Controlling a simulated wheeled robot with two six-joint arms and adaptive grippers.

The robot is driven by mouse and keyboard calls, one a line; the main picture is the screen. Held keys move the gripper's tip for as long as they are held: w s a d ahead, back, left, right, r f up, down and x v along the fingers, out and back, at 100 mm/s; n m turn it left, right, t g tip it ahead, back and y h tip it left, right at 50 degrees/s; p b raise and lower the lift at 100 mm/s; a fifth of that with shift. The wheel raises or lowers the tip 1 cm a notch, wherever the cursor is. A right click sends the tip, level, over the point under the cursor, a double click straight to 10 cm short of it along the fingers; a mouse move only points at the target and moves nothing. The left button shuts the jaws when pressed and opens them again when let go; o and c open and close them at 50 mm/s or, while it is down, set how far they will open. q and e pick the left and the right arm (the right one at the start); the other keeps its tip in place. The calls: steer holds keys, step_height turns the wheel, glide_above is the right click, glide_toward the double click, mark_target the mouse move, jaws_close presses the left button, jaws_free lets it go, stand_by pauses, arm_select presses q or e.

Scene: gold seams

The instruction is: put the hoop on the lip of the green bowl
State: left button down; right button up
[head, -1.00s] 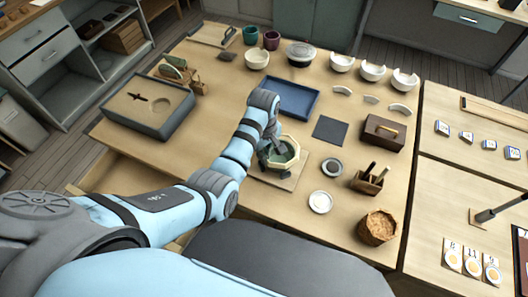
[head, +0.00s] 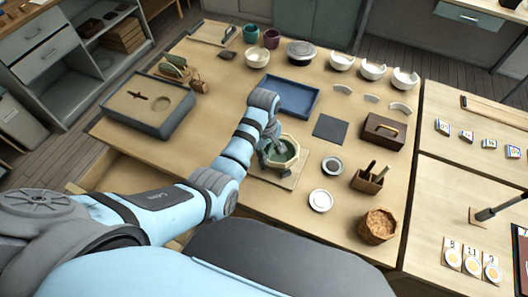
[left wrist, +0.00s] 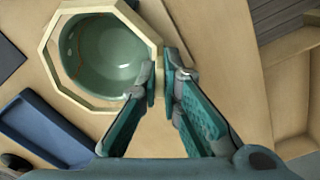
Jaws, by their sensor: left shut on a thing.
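The green bowl (head: 285,153) stands on a wooden board (head: 291,183) near the middle of the table. In the left wrist view the bowl (left wrist: 108,55) shows from above, with a reddish seam at its left side. The pale octagonal hoop (left wrist: 88,102) surrounds the bowl's lip there, and also shows in the head view (head: 294,160). Whether it rests on the lip or hovers just above, I cannot tell. My left gripper (head: 265,152) is shut on the hoop's edge, with its fingertips (left wrist: 164,78) beside the bowl. My right gripper is not in view.
A blue tray (head: 318,103) lies behind the bowl and a dark square mat (head: 331,129) to its right. Two small round dishes (head: 320,201) (head: 332,166), a tool holder (head: 367,182) and a basket (head: 377,227) stand at right. A sand-coloured tray box (head: 150,122) is at left.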

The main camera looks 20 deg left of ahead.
arm_select(q)
steer(key=shift+f, duration=0.6)
stand_by(0.6)
stand_by(0.3)
steer(key=c, duration=1.2)
jaws_free()
steer(key=shift+r, duration=3)
